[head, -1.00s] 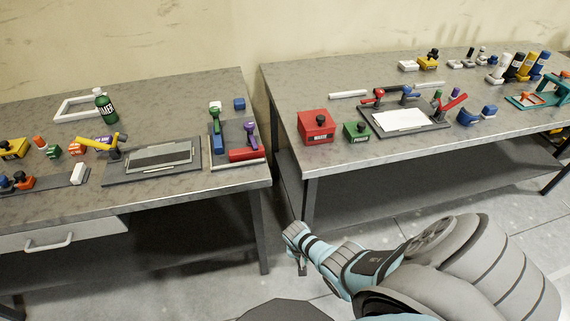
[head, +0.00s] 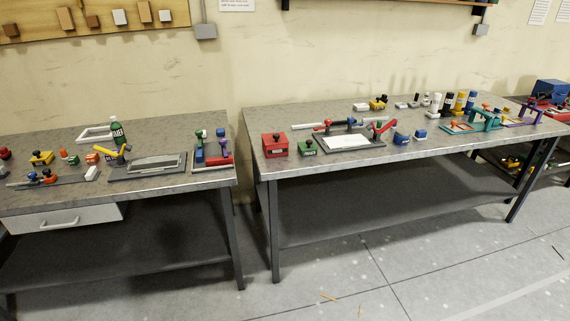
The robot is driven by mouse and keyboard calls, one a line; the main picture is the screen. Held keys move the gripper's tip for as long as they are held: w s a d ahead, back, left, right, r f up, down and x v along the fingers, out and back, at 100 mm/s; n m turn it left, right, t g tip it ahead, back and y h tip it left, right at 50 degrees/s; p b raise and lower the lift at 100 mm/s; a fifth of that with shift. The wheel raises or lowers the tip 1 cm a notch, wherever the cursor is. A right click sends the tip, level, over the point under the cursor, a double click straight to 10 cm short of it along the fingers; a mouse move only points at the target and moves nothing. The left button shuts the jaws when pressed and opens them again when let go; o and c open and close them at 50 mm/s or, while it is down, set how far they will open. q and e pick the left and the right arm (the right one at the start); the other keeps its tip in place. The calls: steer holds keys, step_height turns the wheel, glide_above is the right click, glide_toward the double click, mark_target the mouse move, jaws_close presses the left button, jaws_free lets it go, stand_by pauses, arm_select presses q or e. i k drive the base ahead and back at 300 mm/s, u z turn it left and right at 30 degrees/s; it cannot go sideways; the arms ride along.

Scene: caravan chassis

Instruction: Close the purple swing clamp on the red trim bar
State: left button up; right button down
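On the right end of the left table, a small fixture (head: 206,168) carries a red bar (head: 219,161) lying along its front right. A purple clamp (head: 225,147) stands upright behind the bar's right end; whether it touches the bar is too small to tell. A blue clamp (head: 198,153) stands on the left side of the same fixture. Another purple frame-like fixture (head: 525,113) stands at the far right of the right table. Neither of my grippers shows in the head view.
A grey plate fixture (head: 148,167) with a yellow handle lies left of the red bar's fixture. A green bottle (head: 117,133) stands behind it. The right table (head: 330,176) holds a red box (head: 275,145) and several fixtures. A narrow gap separates the tables.

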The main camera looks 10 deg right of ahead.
mark_target(223, 141)
steer(key=u, duration=0.8)
steer(key=i, duration=1.45)
steer(key=z, duration=0.3)
